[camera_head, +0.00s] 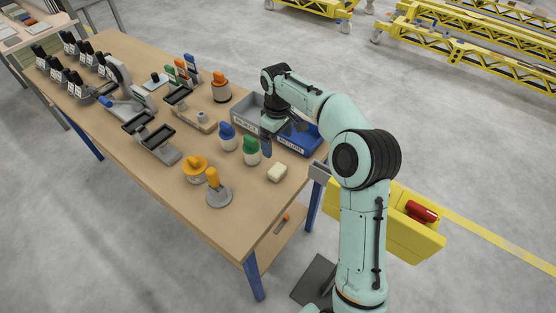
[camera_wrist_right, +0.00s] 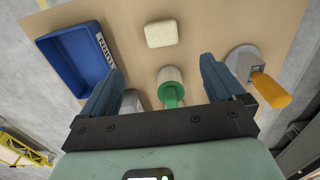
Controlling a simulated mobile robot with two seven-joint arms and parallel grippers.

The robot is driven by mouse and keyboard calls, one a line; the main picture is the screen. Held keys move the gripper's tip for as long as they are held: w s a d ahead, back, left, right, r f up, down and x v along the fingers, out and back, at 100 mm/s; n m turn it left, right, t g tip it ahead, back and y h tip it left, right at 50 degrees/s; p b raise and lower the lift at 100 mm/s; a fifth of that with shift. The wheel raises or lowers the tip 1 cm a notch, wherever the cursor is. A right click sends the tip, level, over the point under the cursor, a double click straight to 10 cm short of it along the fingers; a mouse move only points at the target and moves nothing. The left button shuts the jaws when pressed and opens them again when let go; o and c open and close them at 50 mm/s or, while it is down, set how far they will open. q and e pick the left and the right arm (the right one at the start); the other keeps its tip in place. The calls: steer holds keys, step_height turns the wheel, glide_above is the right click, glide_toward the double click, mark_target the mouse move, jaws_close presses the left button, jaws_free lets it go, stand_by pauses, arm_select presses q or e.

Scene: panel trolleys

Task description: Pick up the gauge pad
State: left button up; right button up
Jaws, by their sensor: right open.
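A small cream pad (camera_head: 277,172), the thing that looks most like the gauge pad, lies flat on the wooden table near its right edge. In the right wrist view the cream pad (camera_wrist_right: 161,33) is at the top centre, beyond the fingertips. My right gripper (camera_head: 267,146) hangs over the table, just behind the green-topped piece (camera_head: 251,150). In the right wrist view its blue fingers are apart (camera_wrist_right: 160,80) and nothing is held. The green-topped piece (camera_wrist_right: 171,88) shows between and below them. My left gripper is not in view.
A blue return bin (camera_head: 312,143) and a grey bin (camera_head: 242,108) stand by the arm. A blue-topped piece (camera_head: 227,137), a yellow-orange piece (camera_head: 195,169) and an orange-handled piece (camera_head: 218,190) stand close by. The table's front right corner is clear.

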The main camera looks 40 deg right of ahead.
steer(key=b, duration=0.1)
glide_above(277, 169)
step_height(277, 169, down, 7)
steer(key=shift+s+d+f, duration=0.1)
steer(key=shift+f, duration=0.6)
step_height(277, 169, down, 5)
steer(key=shift+r, duration=0.1)
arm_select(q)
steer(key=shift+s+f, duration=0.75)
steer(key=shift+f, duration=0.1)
arm_select(e)
steer(key=c, duration=1.1)
